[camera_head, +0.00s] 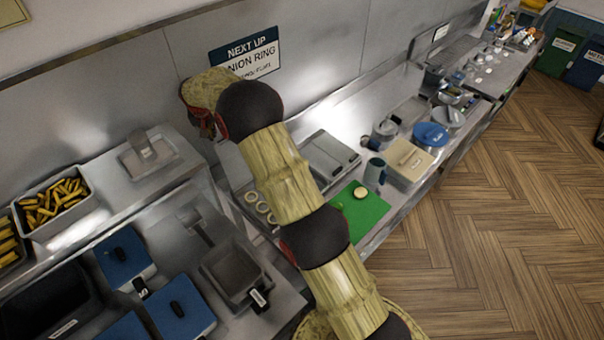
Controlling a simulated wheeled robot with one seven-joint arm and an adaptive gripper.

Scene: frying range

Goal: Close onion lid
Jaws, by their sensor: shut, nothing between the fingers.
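My gripper (203,124) is at the end of my raised arm, near the back wall and above the counter's left part. It is small here, partly hidden by my wrist, and looks closed and empty. Pale onion rings (257,206) lie in a tray left of my arm. A grey lidded container (331,156) stands right of my arm, lid apparently flat. Blue lids with dark knobs (123,256) (181,308) lie at lower left. I cannot tell which lid is the onion one; labels are unreadable. My gripper touches no lid that I can see.
An open grey basin (236,271) and a bin of fries (52,203) are at left. A green board (359,209) holds a cut onion-like piece. A beige box (408,161) and a blue-lidded pot (430,135) crowd the right counter. The wooden floor (480,240) is clear.

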